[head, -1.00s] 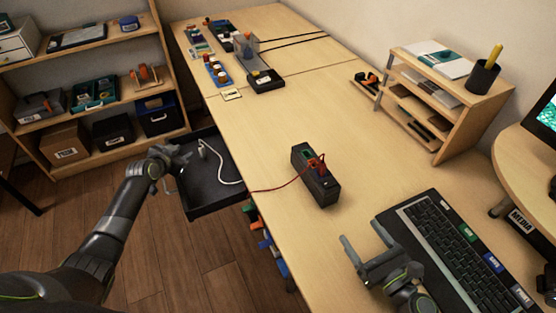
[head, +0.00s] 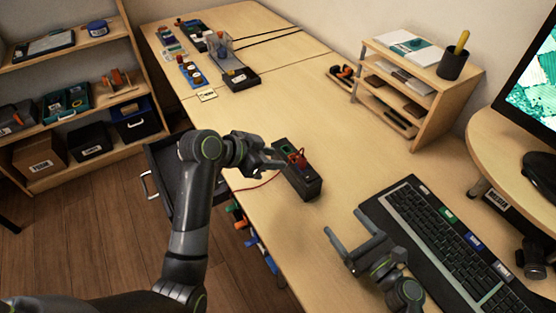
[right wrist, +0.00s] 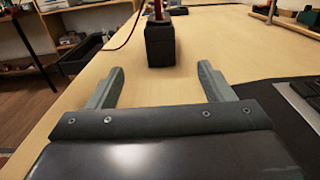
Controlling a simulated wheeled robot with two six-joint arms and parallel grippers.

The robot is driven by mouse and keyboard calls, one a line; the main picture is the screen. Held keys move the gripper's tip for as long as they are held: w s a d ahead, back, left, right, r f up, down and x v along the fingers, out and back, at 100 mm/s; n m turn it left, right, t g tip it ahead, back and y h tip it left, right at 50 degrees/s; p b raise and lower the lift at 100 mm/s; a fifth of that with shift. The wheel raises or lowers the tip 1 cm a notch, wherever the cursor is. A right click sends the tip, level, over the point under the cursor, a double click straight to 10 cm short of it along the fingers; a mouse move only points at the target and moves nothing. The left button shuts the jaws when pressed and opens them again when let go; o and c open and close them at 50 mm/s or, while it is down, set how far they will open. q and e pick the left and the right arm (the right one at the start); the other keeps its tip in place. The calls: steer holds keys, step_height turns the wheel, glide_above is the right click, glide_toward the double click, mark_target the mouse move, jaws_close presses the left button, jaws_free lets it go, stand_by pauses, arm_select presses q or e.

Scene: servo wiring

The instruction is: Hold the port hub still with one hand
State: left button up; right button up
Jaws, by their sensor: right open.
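The port hub (head: 305,184) is a black box standing on the wooden table, with a red plug and a thin red cable (head: 262,184) at its far end. My left gripper (head: 277,160) is close to the hub's far left side, its fingers seeming apart; I cannot tell whether they touch the hub. My right gripper (head: 345,223) is open and empty above the table, nearer than the hub. In the right wrist view the hub (right wrist: 160,44) stands ahead, beyond and between the open fingertips (right wrist: 160,75).
A keyboard (head: 440,245) on a dark mat lies right of my right gripper. A wooden organiser (head: 425,110) stands at the back right. A dark open drawer (head: 165,160) is partly hidden behind my left arm.

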mark_target(307, 179)
steer(key=x, duration=1.7)
steer(key=shift+w+a, duration=0.1)
